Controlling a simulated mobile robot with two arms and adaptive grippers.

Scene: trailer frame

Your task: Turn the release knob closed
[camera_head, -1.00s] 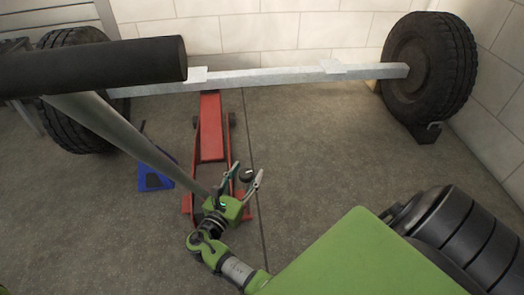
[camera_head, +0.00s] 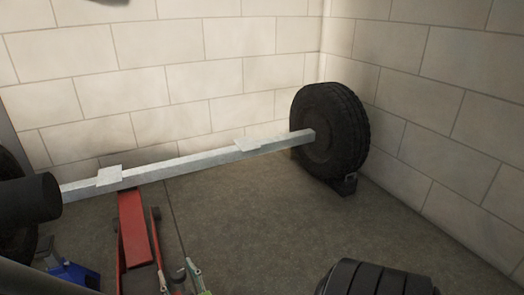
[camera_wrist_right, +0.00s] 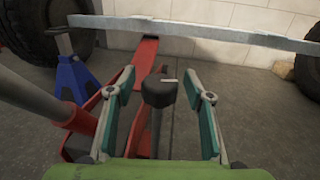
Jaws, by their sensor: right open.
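The release knob (camera_wrist_right: 158,91) is a dark round-topped knob with a white pointer mark, on a thin stem, in the middle of the right wrist view. My right gripper (camera_wrist_right: 164,80) is open, with one green-padded finger on each side of the knob. Gaps show between the knob and both fingers. In the head view, the knob (camera_head: 178,275) and my right gripper (camera_head: 177,272) show only at the bottom edge. The knob belongs to the red floor jack (camera_head: 133,230), which reaches under the axle. My left gripper is not in view.
The grey axle beam (camera_head: 200,163) runs across to a tyre (camera_head: 328,130) with a wheel chock (camera_head: 345,185). A blue jack stand (camera_wrist_right: 73,88) stands left.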

